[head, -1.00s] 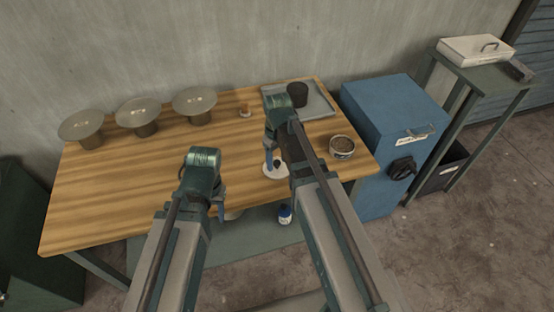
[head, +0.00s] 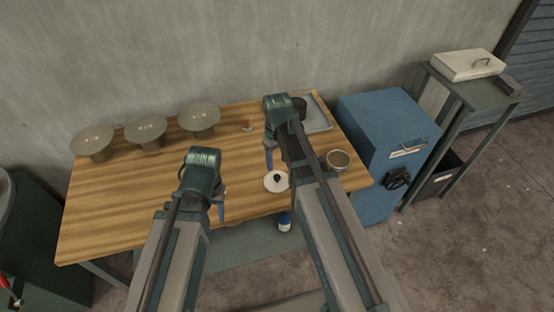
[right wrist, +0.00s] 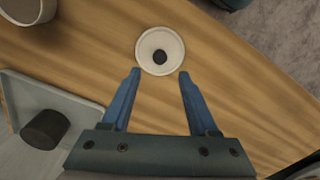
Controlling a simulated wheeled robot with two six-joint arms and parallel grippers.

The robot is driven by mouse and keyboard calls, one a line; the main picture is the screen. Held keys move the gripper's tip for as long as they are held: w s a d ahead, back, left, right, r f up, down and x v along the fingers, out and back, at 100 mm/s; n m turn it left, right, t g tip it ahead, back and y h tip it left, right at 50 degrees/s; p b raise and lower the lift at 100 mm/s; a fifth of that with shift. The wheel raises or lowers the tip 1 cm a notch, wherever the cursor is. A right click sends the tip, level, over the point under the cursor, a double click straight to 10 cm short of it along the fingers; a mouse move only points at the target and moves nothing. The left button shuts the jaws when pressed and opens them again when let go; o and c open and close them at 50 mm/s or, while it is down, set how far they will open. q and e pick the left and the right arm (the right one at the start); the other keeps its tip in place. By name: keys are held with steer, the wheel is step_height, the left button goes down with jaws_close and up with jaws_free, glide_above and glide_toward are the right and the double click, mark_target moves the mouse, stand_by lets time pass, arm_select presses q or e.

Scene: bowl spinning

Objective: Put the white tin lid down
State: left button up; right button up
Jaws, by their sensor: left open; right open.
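The white tin lid (head: 276,182) lies flat on the wooden table near its front edge, with its dark knob facing up. In the right wrist view the lid (right wrist: 160,50) lies just beyond the fingertips, apart from them. My right gripper (head: 269,160) is open and empty above the table, behind the lid in the head view; its two blue fingers (right wrist: 158,73) are spread in the right wrist view. My left gripper (head: 221,208) hangs near the front edge of the table, left of the lid, holding nothing that I can see. Its fingers are partly hidden by the wrist.
An open round tin (head: 339,160) stands right of my right arm. A grey tray (head: 318,118) with a dark cup (head: 300,104) is at the back right. Several wide discs on stands (head: 146,128) line the back left. A blue cabinet (head: 378,130) adjoins the table. The table's middle is clear.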

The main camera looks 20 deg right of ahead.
step_height(320, 180, up, 4)
steer(key=r+p, duration=0.1)
steer(key=p, duration=0.2)
arm_select(q)
step_height(320, 180, up, 4)
steer(key=shift+r, duration=0.25)
arm_select(e)
steer(key=s+a+m+h, duration=0.1)
steer(key=s+a, duration=0.9)
steer(key=s, duration=0.4)
steer(key=shift+s+a+f, duration=0.15)
steer(key=shift+a+f, duration=0.05)
steer(key=shift+a, duration=0.05)
